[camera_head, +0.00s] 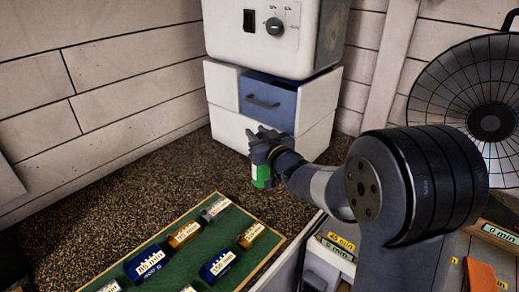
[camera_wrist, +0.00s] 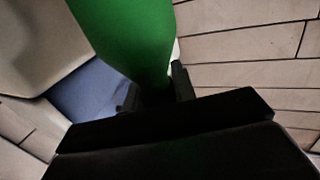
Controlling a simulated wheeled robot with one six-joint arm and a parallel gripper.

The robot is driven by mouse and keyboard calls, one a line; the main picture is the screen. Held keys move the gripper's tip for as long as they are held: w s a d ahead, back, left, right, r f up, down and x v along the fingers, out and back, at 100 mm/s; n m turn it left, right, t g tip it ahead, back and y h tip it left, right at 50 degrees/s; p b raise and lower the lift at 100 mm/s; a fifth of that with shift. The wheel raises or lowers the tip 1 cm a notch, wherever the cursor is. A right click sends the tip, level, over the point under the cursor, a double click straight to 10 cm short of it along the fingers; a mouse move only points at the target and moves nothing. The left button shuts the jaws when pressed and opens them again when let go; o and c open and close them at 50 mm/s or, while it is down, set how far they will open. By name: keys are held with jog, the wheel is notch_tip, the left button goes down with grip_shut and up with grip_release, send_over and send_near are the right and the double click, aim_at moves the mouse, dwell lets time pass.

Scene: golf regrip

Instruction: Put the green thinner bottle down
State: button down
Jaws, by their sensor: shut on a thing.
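The green thinner bottle (camera_head: 261,175) is in my gripper (camera_head: 262,147), in front of the white cabinet with the blue drawer. In the head view only its green lower part shows under the fingers; the rest is hidden by my gripper. It hangs roughly upright above the dark speckled surface. In the wrist view the green bottle (camera_wrist: 130,35) fills the upper middle, and my gripper's dark fingers (camera_wrist: 155,95) close on it from both sides.
A green tray (camera_head: 170,262) with several labelled blue, orange and grey items lies at the front. A round fan (camera_head: 490,120) is at right. The speckled surface (camera_head: 130,190) left of the gripper is clear.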

jog(key=shift+f, duration=1.85)
jog(key=shift+f, duration=0.15)
jog(key=c, duration=1.2)
grip_release()
jog(key=shift+o, duration=0.2)
jog(key=shift+r, duration=0.2)
jog(key=shift+s, duration=0.1)
jog(key=b+v, duration=0.2)
jog(key=v, duration=1)
